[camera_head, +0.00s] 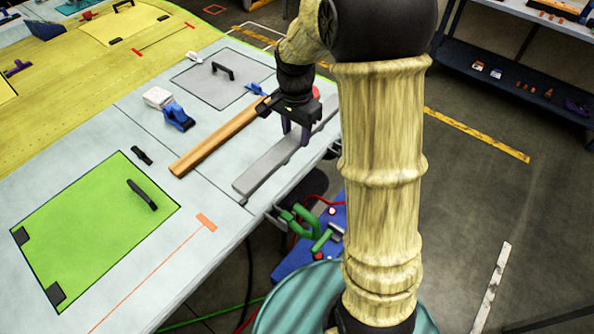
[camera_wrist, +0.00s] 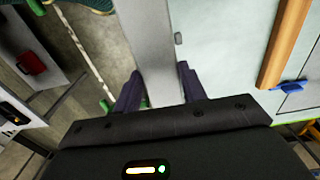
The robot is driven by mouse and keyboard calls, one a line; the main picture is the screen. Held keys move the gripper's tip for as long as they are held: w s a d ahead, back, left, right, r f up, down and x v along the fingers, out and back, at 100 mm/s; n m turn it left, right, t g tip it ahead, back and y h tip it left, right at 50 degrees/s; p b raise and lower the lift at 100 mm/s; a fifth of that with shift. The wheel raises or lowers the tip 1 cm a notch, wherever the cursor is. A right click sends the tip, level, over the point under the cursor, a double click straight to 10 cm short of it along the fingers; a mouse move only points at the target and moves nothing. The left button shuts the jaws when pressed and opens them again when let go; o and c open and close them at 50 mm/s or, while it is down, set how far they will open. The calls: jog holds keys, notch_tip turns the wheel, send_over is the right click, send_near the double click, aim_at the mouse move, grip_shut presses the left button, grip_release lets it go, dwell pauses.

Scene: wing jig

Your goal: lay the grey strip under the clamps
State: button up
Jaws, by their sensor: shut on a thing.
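The grey strip (camera_head: 262,163) is long and flat and lies along the near right edge of the pale wing panel in the head view. My gripper (camera_head: 294,137) is shut on the strip toward its far end, its purple fingers on either side. The strip (camera_wrist: 150,45) also runs between the fingers (camera_wrist: 157,88) in the wrist view. Whether the strip touches the panel or is slightly above it, I cannot tell. A blue clamp (camera_head: 178,117) stands left of the wooden bar, and another blue piece (camera_head: 256,89) sits near my wrist. A green clamp (camera_head: 301,219) is at the panel edge.
A wooden bar (camera_head: 218,138) lies roughly parallel to the strip, to its left. A white block (camera_head: 157,97) and a small black handle (camera_head: 142,155) are beside it. A green hatch (camera_head: 95,230) fills the lower left. A dark shelf (camera_head: 510,85) with small parts stands at upper right.

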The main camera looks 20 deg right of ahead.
jog(key=shift+r, duration=0.1)
jog(key=shift+s+f, duration=0.1)
jog(key=shift+f, duration=0.4)
jog(key=p, duration=0.2)
send_over(297, 170)
notch_tip(297, 170, down, 5)
jog(key=shift+f, duration=0.15)
notch_tip(297, 170, down, 4)
jog(key=shift+r+p, duration=0.2)
jog(key=shift+p, duration=0.25)
jog(key=shift+f+b, duration=0.35)
jog(key=shift+f, duration=0.15)
jog(key=shift+f, duration=0.15)
